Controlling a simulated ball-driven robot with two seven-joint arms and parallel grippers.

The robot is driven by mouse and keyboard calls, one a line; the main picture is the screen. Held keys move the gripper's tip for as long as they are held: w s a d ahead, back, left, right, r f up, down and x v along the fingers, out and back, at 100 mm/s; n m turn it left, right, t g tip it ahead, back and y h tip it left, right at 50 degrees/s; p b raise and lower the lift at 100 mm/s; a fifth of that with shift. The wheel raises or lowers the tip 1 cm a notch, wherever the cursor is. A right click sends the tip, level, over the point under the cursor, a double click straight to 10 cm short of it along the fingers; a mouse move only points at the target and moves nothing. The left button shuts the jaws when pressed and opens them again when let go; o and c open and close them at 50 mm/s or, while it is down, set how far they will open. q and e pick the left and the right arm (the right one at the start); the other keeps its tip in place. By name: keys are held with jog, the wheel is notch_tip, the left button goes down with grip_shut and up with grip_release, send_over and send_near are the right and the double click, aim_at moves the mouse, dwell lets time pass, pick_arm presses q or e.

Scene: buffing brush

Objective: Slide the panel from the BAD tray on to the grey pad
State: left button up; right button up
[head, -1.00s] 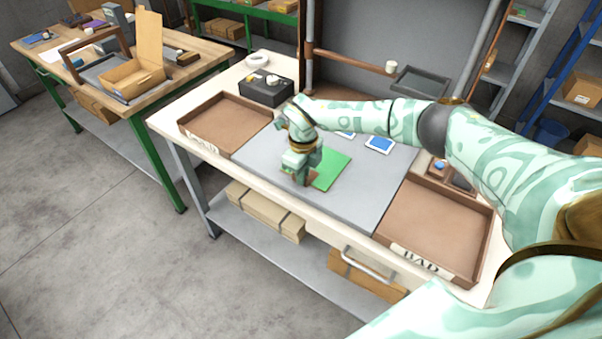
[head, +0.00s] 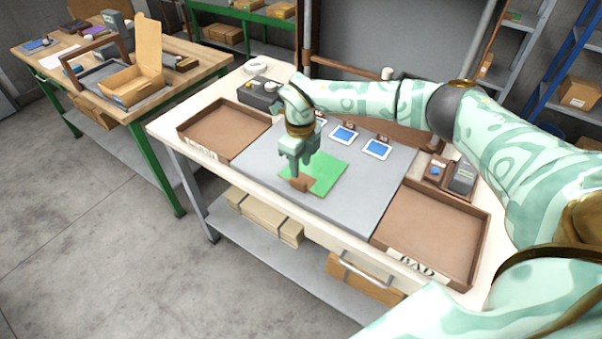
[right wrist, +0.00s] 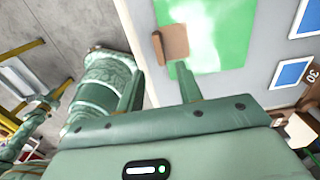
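The green panel (head: 328,172) lies flat on the grey pad (head: 350,198), not in the BAD tray (head: 432,222), which looks empty. The panel also shows in the right wrist view (right wrist: 215,25). A small brown block (head: 302,185), perhaps the buffing brush, rests at the panel's near-left edge; in the right wrist view the block (right wrist: 172,43) lies just beyond one fingertip. My right gripper (head: 298,170) points down above the block, its fingers (right wrist: 158,78) apart with nothing clearly between them.
Another brown tray (head: 212,148) stands at the pad's left. A black box (head: 262,93) is behind it. Blue-screened items (head: 376,149) line the pad's back edge. A small dark device (head: 462,177) sits behind the BAD tray. The pad's right front is clear.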

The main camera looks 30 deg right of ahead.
notch_tip(320, 180, up, 10)
jog(key=p, duration=0.1)
jog(key=shift+f, duration=0.25)
